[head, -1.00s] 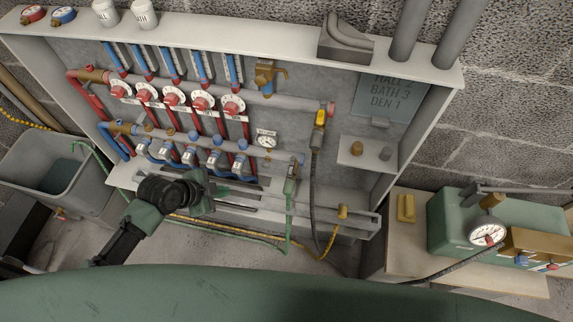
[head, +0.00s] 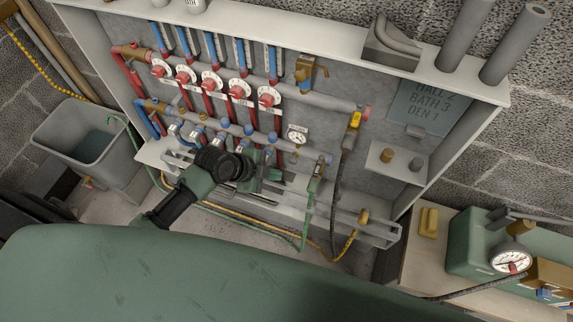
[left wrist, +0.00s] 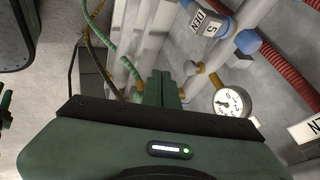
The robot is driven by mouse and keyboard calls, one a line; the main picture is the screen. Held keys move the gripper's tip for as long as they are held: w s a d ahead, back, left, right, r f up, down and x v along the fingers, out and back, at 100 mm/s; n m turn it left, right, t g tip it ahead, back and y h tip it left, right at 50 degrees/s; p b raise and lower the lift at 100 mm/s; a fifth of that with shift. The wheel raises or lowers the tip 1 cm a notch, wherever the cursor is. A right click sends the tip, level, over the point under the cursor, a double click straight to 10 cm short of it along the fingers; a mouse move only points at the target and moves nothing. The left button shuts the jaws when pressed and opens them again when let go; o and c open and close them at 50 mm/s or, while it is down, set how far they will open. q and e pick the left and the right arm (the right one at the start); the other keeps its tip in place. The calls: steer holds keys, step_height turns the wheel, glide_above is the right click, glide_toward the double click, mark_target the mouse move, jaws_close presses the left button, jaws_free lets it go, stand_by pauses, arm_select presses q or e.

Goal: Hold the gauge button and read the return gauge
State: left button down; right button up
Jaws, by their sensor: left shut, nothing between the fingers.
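The return gauge (head: 297,134), a small white dial, is mounted on the lower manifold pipe inside the wall cabinet, right of the row of blue valve caps. It also shows in the left wrist view (left wrist: 235,102); its needle is too small to read. A small brass piece (left wrist: 215,81) lies just left of the dial; I cannot tell whether it is the gauge button. My left gripper (head: 272,171) is in front of the lower manifold, below and left of the gauge. Its fingers (left wrist: 160,88) are together, empty and apart from the dial. My right gripper is not in view.
Red handwheels (head: 211,80) line the upper manifold. A hose with a yellow valve (head: 354,119) hangs right of the gauge. A rail (head: 345,226) crosses the cabinet's front. A grey tub (head: 80,145) stands left; a green pump with a gauge (head: 512,260) stands right.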

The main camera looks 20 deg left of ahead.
mark_target(293, 162)
arm_select(q)
steer(key=w+d+f, duration=0.1)
steer(key=w+f, duration=0.2)
steer(key=w, duration=0.3)
steer(key=shift+d+f, duration=0.2)
steer(key=shift+d, duration=0.2)
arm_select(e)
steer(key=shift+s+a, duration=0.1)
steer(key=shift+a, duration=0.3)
